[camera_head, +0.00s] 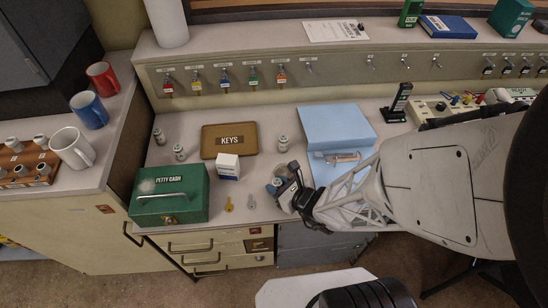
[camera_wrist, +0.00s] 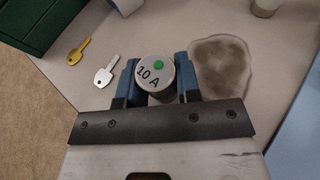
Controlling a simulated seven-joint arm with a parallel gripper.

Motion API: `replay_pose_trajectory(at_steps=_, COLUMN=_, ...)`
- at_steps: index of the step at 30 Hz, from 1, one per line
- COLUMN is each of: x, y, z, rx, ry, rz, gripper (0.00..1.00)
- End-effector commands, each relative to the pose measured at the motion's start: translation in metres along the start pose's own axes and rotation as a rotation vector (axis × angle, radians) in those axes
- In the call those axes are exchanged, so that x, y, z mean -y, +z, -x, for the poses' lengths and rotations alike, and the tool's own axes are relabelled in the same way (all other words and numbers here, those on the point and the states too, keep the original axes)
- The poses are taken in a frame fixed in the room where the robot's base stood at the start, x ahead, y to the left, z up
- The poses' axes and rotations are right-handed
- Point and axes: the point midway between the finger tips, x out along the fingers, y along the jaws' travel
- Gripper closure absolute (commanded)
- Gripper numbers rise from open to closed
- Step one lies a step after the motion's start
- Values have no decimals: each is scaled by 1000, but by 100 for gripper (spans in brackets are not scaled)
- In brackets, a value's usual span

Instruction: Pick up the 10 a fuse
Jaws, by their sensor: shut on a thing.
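The 10 A fuse (camera_wrist: 151,73), a grey cylinder with a green dot and "10 A" on its round end, stands between the blue fingers of my gripper (camera_wrist: 156,84) in the wrist view. The fingers are shut on its sides. In the head view my gripper (camera_head: 281,187) is over the front of the desk, right of two keys, and the fuse (camera_head: 276,182) shows small and partly hidden. I cannot tell whether its bottom touches the desk. Other fuse-like cylinders stand at the back left (camera_head: 159,136), near the key tray (camera_head: 179,152) and behind my gripper (camera_head: 283,143).
A gold key (camera_wrist: 78,48) and silver key (camera_wrist: 107,70) lie left of my gripper. A brown stain (camera_wrist: 222,65) is right of it.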

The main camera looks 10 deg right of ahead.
Motion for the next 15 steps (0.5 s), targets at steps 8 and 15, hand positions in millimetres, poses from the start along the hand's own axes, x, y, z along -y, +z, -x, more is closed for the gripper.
replay_pose_trajectory(at_steps=8, x=0, y=3, z=1, rx=0, ry=0, rz=0, gripper=94)
replay_pose_trajectory(at_steps=15, x=0, y=20, z=8, rx=3, ry=-1, rz=2, gripper=94)
